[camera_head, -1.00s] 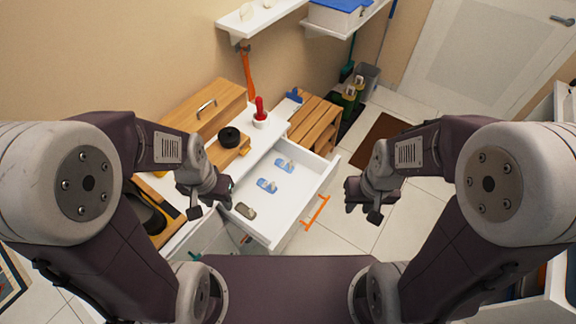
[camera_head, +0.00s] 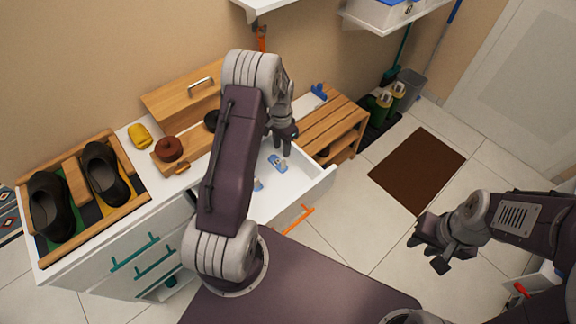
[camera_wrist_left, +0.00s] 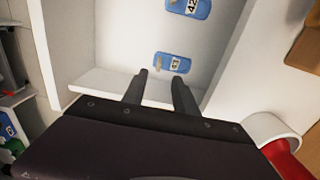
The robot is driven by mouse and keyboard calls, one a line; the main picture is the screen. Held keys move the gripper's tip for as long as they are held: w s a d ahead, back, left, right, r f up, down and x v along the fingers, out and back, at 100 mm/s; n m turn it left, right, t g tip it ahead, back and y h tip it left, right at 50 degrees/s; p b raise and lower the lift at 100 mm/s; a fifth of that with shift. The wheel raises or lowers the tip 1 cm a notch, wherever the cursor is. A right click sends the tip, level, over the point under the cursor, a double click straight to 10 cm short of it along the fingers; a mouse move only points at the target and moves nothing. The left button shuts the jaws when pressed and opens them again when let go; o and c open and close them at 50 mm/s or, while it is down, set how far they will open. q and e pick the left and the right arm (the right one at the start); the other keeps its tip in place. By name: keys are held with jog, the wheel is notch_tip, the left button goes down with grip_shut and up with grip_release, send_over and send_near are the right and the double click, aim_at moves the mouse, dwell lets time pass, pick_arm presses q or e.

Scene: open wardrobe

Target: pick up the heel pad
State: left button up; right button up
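The white drawer (camera_head: 318,190) is pulled out below the dresser top. Two blue pieces with white number labels lie in it: one (camera_head: 278,163) near my left gripper and one (camera_head: 257,184) partly behind my arm. The left wrist view shows them as a nearer piece (camera_wrist_left: 173,63) and a farther one (camera_wrist_left: 188,8) cut by the top edge. I cannot tell which is the heel pad. My left gripper (camera_head: 284,148) is open and empty, above the drawer's back end, fingers pointing down, apart from the pieces. My right gripper (camera_head: 428,252) is open and empty over the floor.
A shoe tray (camera_head: 128,205) with dark shoes stands on the dresser at left, near a yellow item (camera_head: 139,136) and a brown round tin (camera_head: 168,148). A slatted wooden rack (camera_head: 325,118) stands beside the drawer. A red-handled item (camera_wrist_left: 285,158) is close to my left gripper.

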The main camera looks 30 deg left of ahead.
aim_at(283, 161)
pick_arm(q)
notch_tip(283, 161, down, 3)
jog(key=shift+f, duration=0.5)
jog(key=f, duration=0.2)
jog(key=f+p, duration=0.1)
jog(key=f, duration=0.2)
jog(key=shift+w+d, duration=0.1)
jog(key=shift+d, duration=0.1)
grip_shut()
